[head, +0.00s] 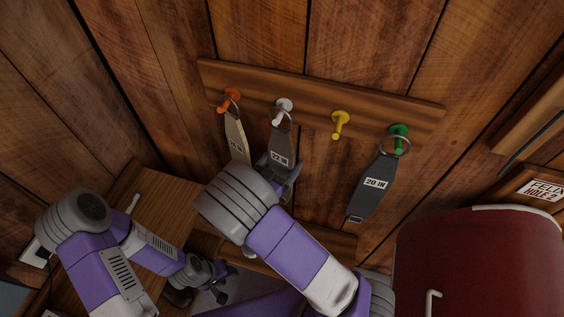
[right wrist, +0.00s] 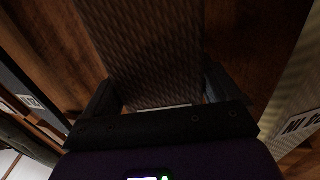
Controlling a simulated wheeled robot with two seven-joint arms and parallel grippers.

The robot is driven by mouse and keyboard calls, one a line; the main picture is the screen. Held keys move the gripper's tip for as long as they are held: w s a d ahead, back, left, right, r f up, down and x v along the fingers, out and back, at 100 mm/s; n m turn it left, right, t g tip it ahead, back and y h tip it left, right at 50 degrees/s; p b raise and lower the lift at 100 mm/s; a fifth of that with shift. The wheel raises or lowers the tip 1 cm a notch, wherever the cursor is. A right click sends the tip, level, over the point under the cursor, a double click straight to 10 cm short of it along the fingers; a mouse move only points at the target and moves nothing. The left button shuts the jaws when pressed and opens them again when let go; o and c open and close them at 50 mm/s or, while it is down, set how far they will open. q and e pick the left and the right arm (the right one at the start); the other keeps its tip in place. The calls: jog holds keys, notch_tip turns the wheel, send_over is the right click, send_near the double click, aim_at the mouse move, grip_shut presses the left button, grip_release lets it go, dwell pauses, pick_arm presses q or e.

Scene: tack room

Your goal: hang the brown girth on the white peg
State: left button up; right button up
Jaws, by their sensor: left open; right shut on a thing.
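The brown girth (head: 281,148), a grey-brown strap with a "22 IN" label, hangs below the white peg (head: 283,105) in the head view. Its metal ring is at the peg; I cannot tell for sure whether it is around the peg or just in front. My right gripper (head: 284,178) is shut on the strap below the label. In the right wrist view the woven girth (right wrist: 150,45) runs up from between the fingers. My left gripper (head: 212,283) is open and empty, low at the left, away from the pegs.
The wooden peg board (head: 365,106) also has an orange peg (head: 229,99) with a cream girth (head: 236,138), an empty yellow peg (head: 340,124), and a green peg (head: 398,137) with a dark "20 IN" girth (head: 372,187). A red padded thing (head: 480,260) fills the lower right.

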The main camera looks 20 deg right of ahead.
jog(key=o, duration=1)
